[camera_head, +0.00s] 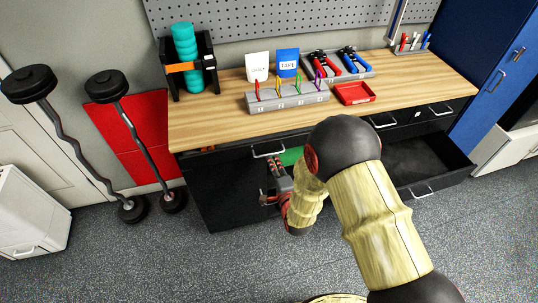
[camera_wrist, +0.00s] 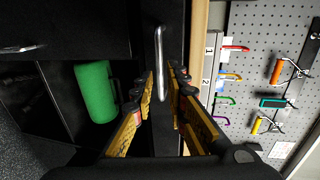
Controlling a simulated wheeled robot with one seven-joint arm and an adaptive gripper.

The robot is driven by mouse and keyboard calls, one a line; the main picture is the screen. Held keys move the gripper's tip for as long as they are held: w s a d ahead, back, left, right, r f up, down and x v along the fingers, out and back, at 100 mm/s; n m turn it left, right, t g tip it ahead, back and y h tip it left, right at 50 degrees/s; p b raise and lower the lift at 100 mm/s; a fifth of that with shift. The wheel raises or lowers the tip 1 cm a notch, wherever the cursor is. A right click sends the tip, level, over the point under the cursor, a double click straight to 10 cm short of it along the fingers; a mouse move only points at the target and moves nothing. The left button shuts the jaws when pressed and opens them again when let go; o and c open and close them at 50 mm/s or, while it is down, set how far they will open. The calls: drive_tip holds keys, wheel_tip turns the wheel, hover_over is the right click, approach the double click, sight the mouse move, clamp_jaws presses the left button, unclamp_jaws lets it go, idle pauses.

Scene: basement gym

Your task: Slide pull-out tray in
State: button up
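The black workbench has several pull-out trays, and I cannot tell which one the task means. The upper left tray (camera_head: 230,157) has a metal bar handle (camera_head: 268,153) and seems slightly out, with something red showing behind its front. The lower right tray (camera_head: 445,176) stands pulled far out and looks empty, partly hidden by my arm. My gripper (camera_head: 275,167) is in front of the left side, just below the upper handle. In the wrist view my gripper (camera_wrist: 160,75) is open and empty, its fingers apart on either side of a vertical-looking handle (camera_wrist: 159,62); contact is unclear.
The wooden worktop (camera_head: 215,125) holds a tool rack, pliers and a red bin (camera_head: 354,93). Barbells (camera_head: 120,95) lean at left. Grey floor in front is clear.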

sight(269, 154)
drive_tip(key=b+x, duration=0.1)
drive_tip(key=x, duration=0.5)
drive_tip(key=shift+w+f, duration=0.1)
drive_tip(key=shift+w, duration=0.1)
drive_tip(key=shift+c, duration=0.9)
clamp_jaws()
